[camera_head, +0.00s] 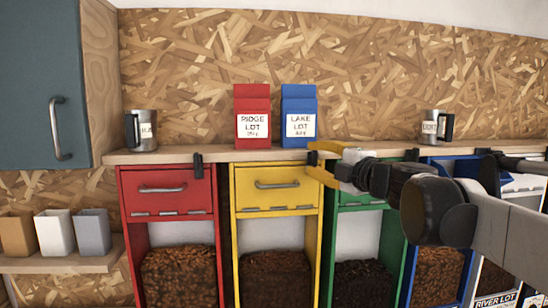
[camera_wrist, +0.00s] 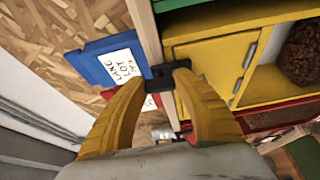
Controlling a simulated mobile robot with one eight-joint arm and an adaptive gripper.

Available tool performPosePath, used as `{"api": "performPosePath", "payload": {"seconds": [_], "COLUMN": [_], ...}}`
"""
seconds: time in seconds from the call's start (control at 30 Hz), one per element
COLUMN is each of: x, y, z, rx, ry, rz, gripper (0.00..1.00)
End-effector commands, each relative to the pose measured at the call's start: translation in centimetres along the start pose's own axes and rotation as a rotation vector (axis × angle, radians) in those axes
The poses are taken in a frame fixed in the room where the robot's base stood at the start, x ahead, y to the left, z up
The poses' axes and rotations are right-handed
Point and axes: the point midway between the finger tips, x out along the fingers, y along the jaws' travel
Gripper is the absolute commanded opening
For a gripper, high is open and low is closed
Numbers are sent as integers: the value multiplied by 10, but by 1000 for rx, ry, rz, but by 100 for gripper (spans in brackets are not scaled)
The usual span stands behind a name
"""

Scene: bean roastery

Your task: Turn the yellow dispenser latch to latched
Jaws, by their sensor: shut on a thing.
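The yellow dispenser (camera_head: 277,190) stands between the red and green ones, with its flap closed and dark beans behind its lower opening. It also shows in the wrist view (camera_wrist: 215,52). Its small black latch (camera_wrist: 164,76) sits at the shelf edge by the dispenser's upper right corner. My gripper (camera_head: 312,160) reaches in from the right, and its yellow fingers are shut on the latch, one on each side. The fingers partly hide the latch in the head view, so its exact angle is hard to tell there.
A red dispenser (camera_head: 168,190) with a black latch (camera_head: 198,165) is on the left; a green dispenser (camera_head: 345,207) is behind my arm. Red (camera_head: 252,103) and blue (camera_head: 299,103) bags and two mugs stand on the shelf (camera_head: 200,155). The blue bag is close to my fingers.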

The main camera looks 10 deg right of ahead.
Motion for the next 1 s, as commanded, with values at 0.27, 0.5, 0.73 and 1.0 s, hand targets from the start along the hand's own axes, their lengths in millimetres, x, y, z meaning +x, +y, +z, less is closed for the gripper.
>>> {"api": "performPosePath", "payload": {"seconds": [0.27,0.5,0.73,1.0], "x": [0,0,0,0], "y": [1,1,1,1], "z": [0,0,0,0], "rx": [-48,-53,-52,-52], "ry": [-1,-1,-1,-1], "rz": [-19,-21,-21,-21], "gripper": [4,4,56,58]}}
